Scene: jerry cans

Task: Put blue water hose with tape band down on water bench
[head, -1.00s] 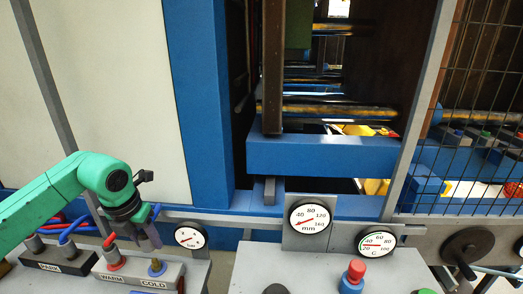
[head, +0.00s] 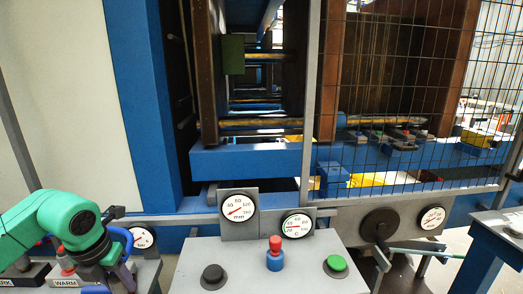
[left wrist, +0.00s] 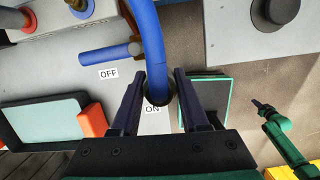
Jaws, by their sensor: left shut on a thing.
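My left gripper (head: 120,268) is at the lower left of the head view, above the bench with the WARM label. It is shut on the blue hose (head: 124,238), which curves up out of the jaws. In the left wrist view the hose (left wrist: 147,40) runs from the top edge down between the fingers, its end hiding part of the ON label. I see no tape band on the visible part. The water bench (left wrist: 50,75) shows below as a grey surface with OFF and ON labels. A gap between hose and bench cannot be judged.
A blue bar-shaped handle (left wrist: 105,56) lies beside the OFF label. An orange block (left wrist: 92,120) and a dark tray (left wrist: 40,125) are left of the gripper. A green-edged dark panel (left wrist: 205,95) is right. A green arm-like part (left wrist: 285,140) with a dark tip is at lower right.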

